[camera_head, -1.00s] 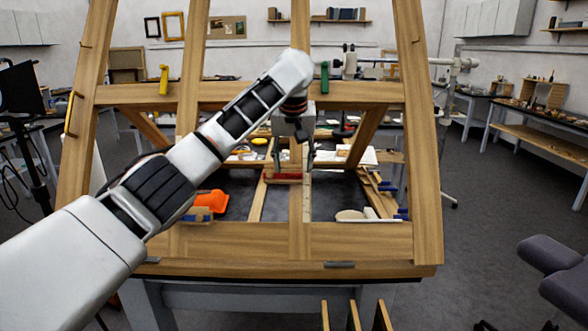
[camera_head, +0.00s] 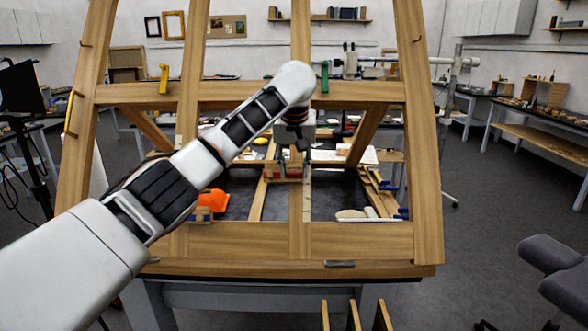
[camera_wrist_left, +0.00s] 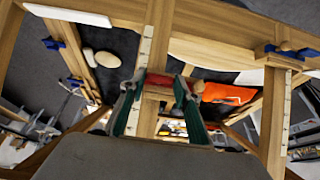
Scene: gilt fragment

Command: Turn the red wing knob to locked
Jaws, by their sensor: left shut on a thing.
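The red wing knob (camera_head: 286,178) sits low in the middle of the wooden frame in the head view, largely hidden behind my left gripper (camera_head: 293,158). In the left wrist view the red knob (camera_wrist_left: 160,80) shows between the two fingertips of my left gripper (camera_wrist_left: 157,88). The gripper is shut on it from above, with a finger at either side. I cannot read any locked mark, and the knob's exact angle is hard to tell. My right gripper is in neither view.
The large wooden frame (camera_head: 360,242) stands around the work area. An orange object (camera_head: 214,200) lies left of the knob, and a pale oval piece (camera_head: 352,215) lies right.

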